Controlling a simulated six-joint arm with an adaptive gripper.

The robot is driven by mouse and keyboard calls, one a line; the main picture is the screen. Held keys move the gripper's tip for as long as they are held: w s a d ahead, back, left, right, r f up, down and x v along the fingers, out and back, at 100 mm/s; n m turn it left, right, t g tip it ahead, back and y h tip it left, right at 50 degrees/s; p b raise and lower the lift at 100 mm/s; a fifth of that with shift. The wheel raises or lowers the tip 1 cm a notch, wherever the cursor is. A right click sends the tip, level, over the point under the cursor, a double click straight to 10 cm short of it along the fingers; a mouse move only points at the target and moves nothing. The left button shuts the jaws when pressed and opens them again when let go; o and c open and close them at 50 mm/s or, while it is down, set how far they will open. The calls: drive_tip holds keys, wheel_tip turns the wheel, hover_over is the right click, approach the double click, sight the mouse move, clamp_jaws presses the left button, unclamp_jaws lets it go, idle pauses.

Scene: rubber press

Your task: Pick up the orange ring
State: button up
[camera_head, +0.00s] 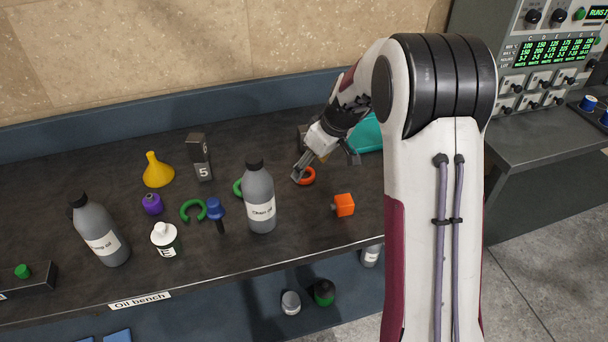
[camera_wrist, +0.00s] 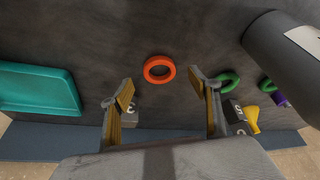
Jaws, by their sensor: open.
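The orange ring (camera_head: 306,176) lies flat on the dark bench, right of the grey bottle in the head view. In the wrist view the whole orange ring (camera_wrist: 147,69) shows, centred in front of the gap between my fingers. My gripper (camera_head: 325,168) is above the bench at the ring, and in the head view a finger overlaps the ring's left edge. My gripper also shows in the wrist view (camera_wrist: 165,93), with its two fingers spread wide and nothing between them. Whether a finger touches the ring, I cannot tell.
A grey bottle (camera_head: 260,200) stands close left of the ring, with a green ring (camera_head: 238,188) partly behind it. An orange cube (camera_head: 343,205) lies right and nearer the front edge. A teal tray (camera_wrist: 40,90) lies behind, beside my arm.

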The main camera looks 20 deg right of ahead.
sight(303, 177)
drive_tip(key=shift+x, duration=1.85)
drive_tip(key=c, duration=1)
